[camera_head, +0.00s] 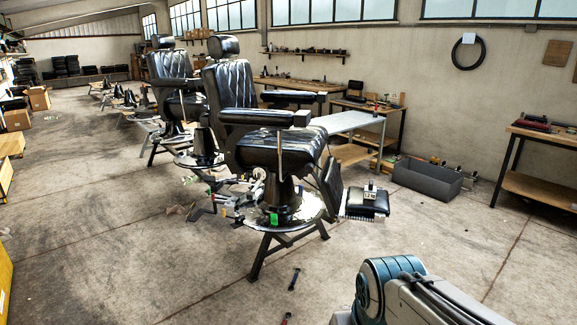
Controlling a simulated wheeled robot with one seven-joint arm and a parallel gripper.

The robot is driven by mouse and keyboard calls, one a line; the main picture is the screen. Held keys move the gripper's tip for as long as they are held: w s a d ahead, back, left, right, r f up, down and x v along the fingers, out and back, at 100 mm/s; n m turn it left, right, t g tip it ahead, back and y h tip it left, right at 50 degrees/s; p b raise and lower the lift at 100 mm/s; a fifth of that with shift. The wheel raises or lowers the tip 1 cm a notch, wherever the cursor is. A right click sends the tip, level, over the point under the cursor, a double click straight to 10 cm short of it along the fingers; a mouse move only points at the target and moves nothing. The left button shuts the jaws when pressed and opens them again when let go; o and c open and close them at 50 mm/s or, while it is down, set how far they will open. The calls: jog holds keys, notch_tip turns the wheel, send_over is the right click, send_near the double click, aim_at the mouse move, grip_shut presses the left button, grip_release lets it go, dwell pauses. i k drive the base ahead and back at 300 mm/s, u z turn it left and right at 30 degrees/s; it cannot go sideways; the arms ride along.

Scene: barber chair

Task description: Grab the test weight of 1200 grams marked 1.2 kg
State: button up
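A small block with a pale label (369,193) rests on the black padded footrest (368,207) in front of the nearest barber chair. It may be the test weight, but its marking is too small to read. The nearest barber chair (242,105) is black and quilted, on a round metal base. Part of my arm, blue and grey, shows at the bottom right, on the near side of the footrest. My gripper is not in view.
A second barber chair (170,75) stands behind. A dark grey bin (427,180) sits by the wall. A workbench (542,190) stands at the right. Small tools (294,279) lie on the floor in front. The concrete floor (130,240) at left is mostly clear.

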aim_at(370, 192)
jog(key=z, duration=0.3)
jog(key=i, duration=2)
jog(key=z, duration=0.6)
jog(key=i, duration=2.25)
jog(key=z, duration=0.25)
